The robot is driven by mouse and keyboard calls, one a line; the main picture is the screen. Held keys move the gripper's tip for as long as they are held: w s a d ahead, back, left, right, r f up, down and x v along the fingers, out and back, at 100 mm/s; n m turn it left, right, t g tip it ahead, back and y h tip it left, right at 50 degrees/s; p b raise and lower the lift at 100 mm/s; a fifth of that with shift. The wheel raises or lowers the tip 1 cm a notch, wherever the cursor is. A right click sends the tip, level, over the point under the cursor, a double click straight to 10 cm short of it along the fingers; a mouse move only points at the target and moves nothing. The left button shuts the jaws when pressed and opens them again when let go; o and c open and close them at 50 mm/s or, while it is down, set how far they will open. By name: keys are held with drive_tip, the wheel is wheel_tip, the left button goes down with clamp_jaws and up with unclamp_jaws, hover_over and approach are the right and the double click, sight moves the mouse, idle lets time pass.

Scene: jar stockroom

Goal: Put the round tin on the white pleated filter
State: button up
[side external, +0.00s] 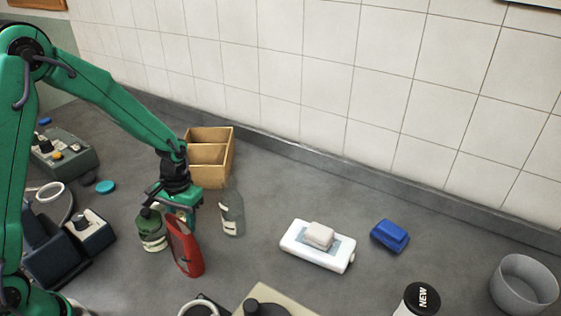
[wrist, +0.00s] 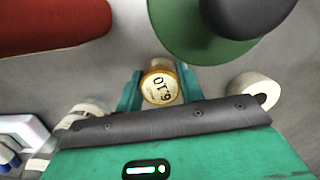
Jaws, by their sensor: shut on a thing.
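The round tin (wrist: 160,87), gold with a pale lid marked in dark characters, sits between the fingers of my gripper (wrist: 158,90) in the wrist view. My gripper is shut on it. In the side view my gripper (side external: 180,208) is low over the counter behind the red bottle, which hides most of the fingers and the tin. A cream-white cylinder with a dark hole (wrist: 246,94) lies to the right of my gripper in the wrist view, apart from the tin. It may be the white pleated filter, but I cannot make out pleats. I cannot pick it out in the side view.
A red bottle (side external: 185,248), a green jar (side external: 152,230) and a clear bottle (side external: 231,212) stand close around my gripper. A wooden divided box (side external: 222,140) is behind. A white scale (side external: 318,260) and blue bundle (side external: 390,235) are to the right, with bare counter between.

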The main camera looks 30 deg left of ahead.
drive_tip(key=shift+f, duration=0.15)
drive_tip(key=o, duration=1)
drive_tip(key=r, duration=0.3)
drive_tip(key=w+r, duration=0.1)
drive_tip(key=r, duration=0.7)
drive_tip(key=shift+w+r, duration=0.15)
drive_tip(key=shift+r, duration=0.5)
